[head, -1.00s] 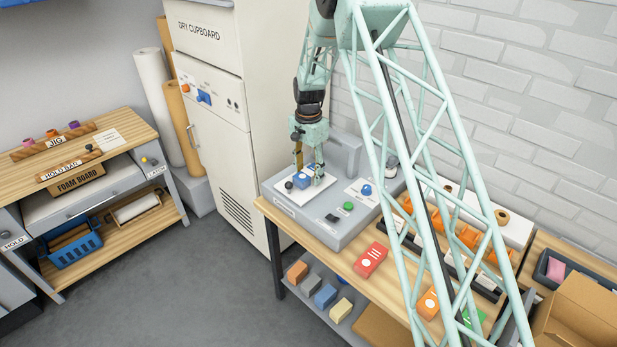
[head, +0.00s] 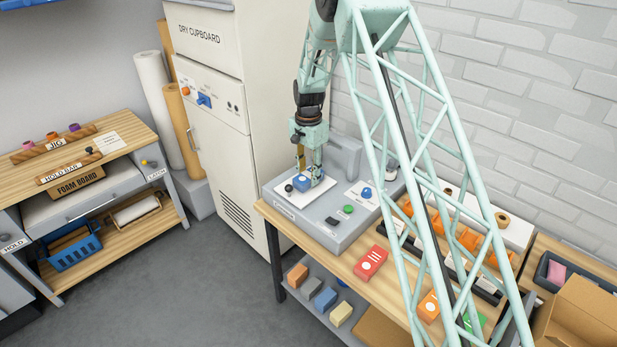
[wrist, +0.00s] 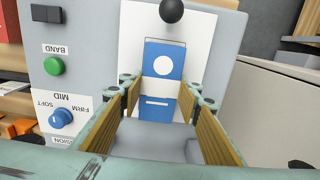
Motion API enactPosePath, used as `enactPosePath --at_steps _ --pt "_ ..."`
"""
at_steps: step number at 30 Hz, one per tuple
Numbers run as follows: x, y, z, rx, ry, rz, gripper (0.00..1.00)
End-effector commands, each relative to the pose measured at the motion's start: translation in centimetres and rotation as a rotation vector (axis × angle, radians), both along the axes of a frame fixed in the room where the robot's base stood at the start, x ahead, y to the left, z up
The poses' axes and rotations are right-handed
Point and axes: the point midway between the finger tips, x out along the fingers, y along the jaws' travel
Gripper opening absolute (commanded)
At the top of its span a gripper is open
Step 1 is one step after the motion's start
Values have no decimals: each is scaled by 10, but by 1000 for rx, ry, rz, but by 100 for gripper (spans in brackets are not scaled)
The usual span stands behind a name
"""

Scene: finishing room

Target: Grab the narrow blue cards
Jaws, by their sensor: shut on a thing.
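The narrow blue cards (wrist: 161,88), a blue pack with a white circle and white stripe, lie on the white plate (wrist: 195,35) of the grey machine. In the head view the blue cards (head: 303,182) show low between my fingers. My gripper (wrist: 161,92) points down over the plate, with a wood-coloured pad on each side of the pack. It is shut on the blue cards, which look to be still at plate level. The near end of the pack is partly hidden in the wrist view.
The machine (head: 335,235) has a black ball knob (wrist: 172,10), a green button (wrist: 54,66) and a blue dial (wrist: 62,117). A red pack (head: 371,262) and an orange pack (head: 429,306) lie on the bench. The dry cupboard (head: 225,130) stands close on the left.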

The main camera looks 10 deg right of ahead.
Motion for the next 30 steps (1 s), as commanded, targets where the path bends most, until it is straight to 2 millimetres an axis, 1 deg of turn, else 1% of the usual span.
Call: enactPosePath --at_steps 11,16,23,26,30 --pt "1 0 21 0 -2 0 16" --pt "1 0 34 0 -2 0 16" --pt "-17 -1 35 0 0 0 16" --pt "-28 -1 36 0 0 0 16" --pt "-49 -2 38 0 0 0 16"
